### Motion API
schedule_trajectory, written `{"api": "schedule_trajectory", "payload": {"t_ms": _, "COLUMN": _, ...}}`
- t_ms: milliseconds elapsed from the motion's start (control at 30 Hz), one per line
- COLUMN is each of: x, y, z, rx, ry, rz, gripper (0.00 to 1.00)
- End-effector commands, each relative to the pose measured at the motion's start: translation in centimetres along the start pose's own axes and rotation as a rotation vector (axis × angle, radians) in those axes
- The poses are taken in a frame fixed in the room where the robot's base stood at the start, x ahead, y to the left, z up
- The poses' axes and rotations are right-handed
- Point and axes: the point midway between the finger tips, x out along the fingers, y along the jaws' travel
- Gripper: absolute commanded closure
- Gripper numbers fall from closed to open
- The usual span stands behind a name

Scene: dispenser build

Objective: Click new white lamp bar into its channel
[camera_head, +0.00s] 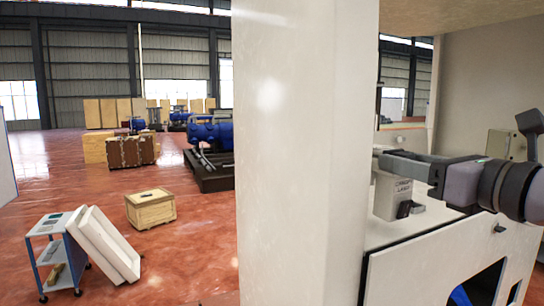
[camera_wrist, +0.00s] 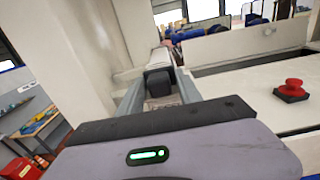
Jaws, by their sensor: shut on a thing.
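My gripper (camera_head: 388,160) reaches in from the right, its fingers at the top of a pale block (camera_head: 391,195) with dark lettering on its face. The lettering is too small to read surely. The block stands upright on a pale worktop (camera_head: 395,229), with a small dark clip (camera_head: 405,209) at its lower right. In the wrist view a dark grey piece (camera_wrist: 158,82) and a pale surface show between the fingers, shut on the block. I cannot tell whether this block is the white lamp bar. I cannot make out the channel.
A wide white post (camera_head: 305,150) stands just left of my gripper and hides much of the head view. A red button (camera_wrist: 292,87) sits on the pale top at the right of the wrist view. A blue trolley (camera_head: 57,262) with white panels leaning on it stands far left.

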Motion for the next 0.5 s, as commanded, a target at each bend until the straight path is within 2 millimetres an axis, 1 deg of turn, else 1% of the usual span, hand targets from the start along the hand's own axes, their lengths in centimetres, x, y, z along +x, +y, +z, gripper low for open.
{"api": "schedule_trajectory", "payload": {"t_ms": 33, "x": 0.02, "y": 0.10, "z": 0.29, "rx": -0.002, "ry": -0.006, "rz": 0.002, "gripper": 1.00}}
{"api": "schedule_trajectory", "payload": {"t_ms": 267, "x": 0.02, "y": 0.12, "z": 0.33, "rx": -0.002, "ry": -0.007, "rz": 0.003, "gripper": 1.00}}
{"api": "schedule_trajectory", "payload": {"t_ms": 300, "x": 0.02, "y": 0.12, "z": 0.34, "rx": -0.002, "ry": -0.007, "rz": 0.003, "gripper": 0.51}}
{"api": "schedule_trajectory", "payload": {"t_ms": 400, "x": 0.02, "y": 0.12, "z": 0.35, "rx": -0.003, "ry": -0.007, "rz": 0.002, "gripper": 0.33}}
{"api": "schedule_trajectory", "payload": {"t_ms": 500, "x": 0.02, "y": 0.09, "z": 0.30, "rx": -0.002, "ry": -0.006, "rz": 0.002, "gripper": 0.33}}
